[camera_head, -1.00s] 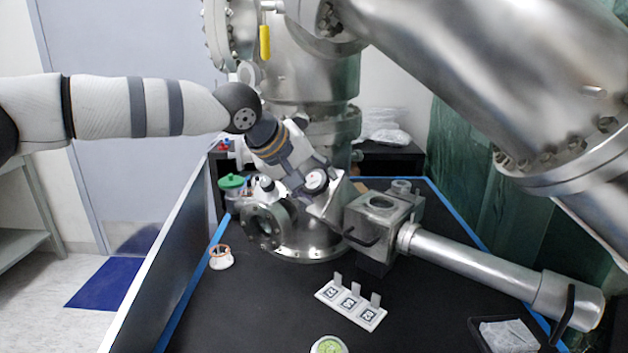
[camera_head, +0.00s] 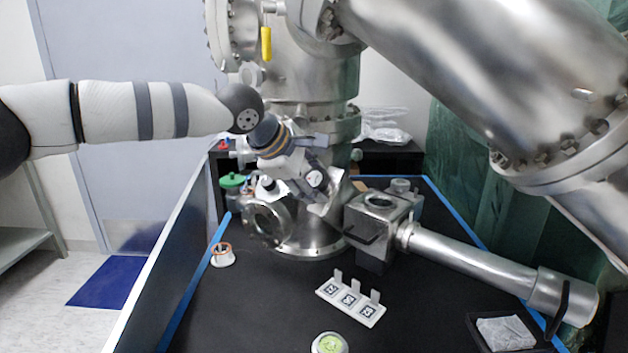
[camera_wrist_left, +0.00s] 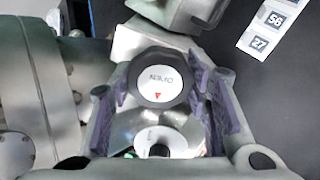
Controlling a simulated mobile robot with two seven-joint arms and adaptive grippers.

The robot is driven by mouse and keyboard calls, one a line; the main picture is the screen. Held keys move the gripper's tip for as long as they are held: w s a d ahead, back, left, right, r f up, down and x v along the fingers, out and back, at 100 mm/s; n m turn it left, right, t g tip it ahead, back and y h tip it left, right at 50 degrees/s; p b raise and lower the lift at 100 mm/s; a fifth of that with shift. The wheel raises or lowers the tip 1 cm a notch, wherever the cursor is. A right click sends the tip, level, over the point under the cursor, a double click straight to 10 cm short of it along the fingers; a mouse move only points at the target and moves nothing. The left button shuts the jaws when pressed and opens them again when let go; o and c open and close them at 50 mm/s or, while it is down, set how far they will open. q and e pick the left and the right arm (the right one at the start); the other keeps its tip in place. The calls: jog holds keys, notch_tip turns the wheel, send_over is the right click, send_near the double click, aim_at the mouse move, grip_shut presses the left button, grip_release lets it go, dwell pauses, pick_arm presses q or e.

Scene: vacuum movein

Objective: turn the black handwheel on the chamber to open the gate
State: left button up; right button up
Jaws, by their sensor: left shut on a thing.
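The black handwheel (camera_wrist_left: 160,79) has a white cap with lettering and a small red triangle. It sits on the steel chamber (camera_head: 306,238), and in the head view my gripper mostly hides it. In the head view my left gripper (camera_head: 316,188) reaches down to the chamber from the upper left. My right gripper is not in view.
A steel box with a window (camera_head: 378,208) and a long tube (camera_head: 470,257) stand to the right. A white holder with marker tags (camera_head: 350,300), a round green-topped dish (camera_head: 329,343) and an orange-rimmed cup (camera_head: 222,256) are on the black table. A large steel pipe (camera_head: 500,80) hangs overhead at right.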

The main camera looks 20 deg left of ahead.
pick_arm(q)
jog(key=n, duration=0.4)
jog(key=shift+f+n, duration=0.1)
jog(key=shift+n, duration=0.2)
jog(key=n, duration=0.3)
jog(key=shift+n, duration=0.4)
jog(key=n, duration=0.4)
jog(key=shift+s+d, duration=0.1)
jog(key=n, duration=1.2)
jog(key=shift+d, duration=0.1)
jog(key=n, duration=0.4)
jog(key=shift+n, duration=2.2)
